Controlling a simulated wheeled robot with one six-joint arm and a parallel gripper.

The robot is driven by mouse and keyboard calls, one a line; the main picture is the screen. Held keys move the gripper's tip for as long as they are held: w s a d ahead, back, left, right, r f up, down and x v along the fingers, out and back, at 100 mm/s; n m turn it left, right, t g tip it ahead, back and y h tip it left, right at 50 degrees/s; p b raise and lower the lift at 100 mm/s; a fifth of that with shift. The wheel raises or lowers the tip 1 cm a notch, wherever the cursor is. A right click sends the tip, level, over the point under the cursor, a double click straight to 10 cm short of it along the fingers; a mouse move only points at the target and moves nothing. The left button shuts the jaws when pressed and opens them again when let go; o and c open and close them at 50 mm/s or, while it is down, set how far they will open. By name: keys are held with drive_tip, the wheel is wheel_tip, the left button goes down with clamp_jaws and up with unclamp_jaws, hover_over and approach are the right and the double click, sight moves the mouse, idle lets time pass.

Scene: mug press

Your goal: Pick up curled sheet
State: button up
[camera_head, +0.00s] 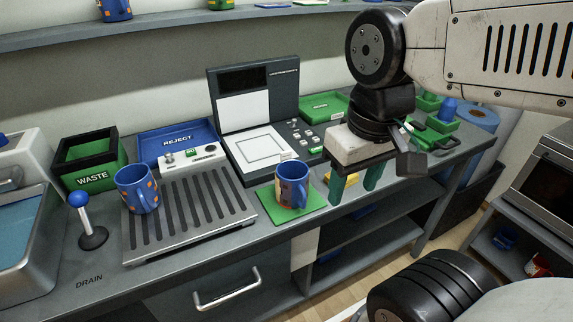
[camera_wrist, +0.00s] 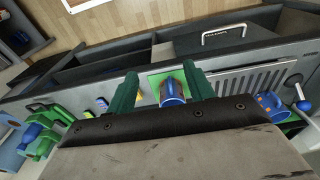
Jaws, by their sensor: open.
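A blue mug (camera_head: 285,186) stands upright on a green square mat (camera_head: 312,203) at the counter's front edge. A tan and orange patch shows on its side; I cannot tell if this is a curled sheet or print on the mug. No separate curled sheet is clear in either view. My gripper (camera_head: 352,196) points down with its green fingers apart and empty, to the right of the mat in the head view. In the wrist view my gripper (camera_wrist: 160,68) has the mug (camera_wrist: 173,92) and the mat (camera_wrist: 155,80) showing between its fingers.
A press with a white plate (camera_head: 262,146) stands behind the mat. A slatted drain tray (camera_head: 185,228) holds another mug (camera_head: 136,190). A WASTE bin (camera_head: 93,180), a blue REJECT tray (camera_head: 178,137) and a blue-knobbed lever (camera_head: 93,236) stand left. Small yellow items (camera_wrist: 102,102) lie near the fingers.

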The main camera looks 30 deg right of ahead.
drive_tip(key=g, duration=0.2)
hover_over(286, 159)
drive_tip(key=s, duration=0.4)
wheel_tip(286, 159, down, 5)
drive_tip(key=w+m+t, duration=0.1)
drive_tip(key=w, duration=0.5)
drive_tip(key=f, duration=0.2)
drive_tip(key=s+f, duration=0.1)
drive_tip(key=f, duration=0.4)
drive_tip(key=shift+s+d+f, duration=0.1)
drive_tip(key=shift+s, duration=0.2)
drive_tip(key=shift+f, duration=0.2)
drive_tip(key=c, duration=0.9)
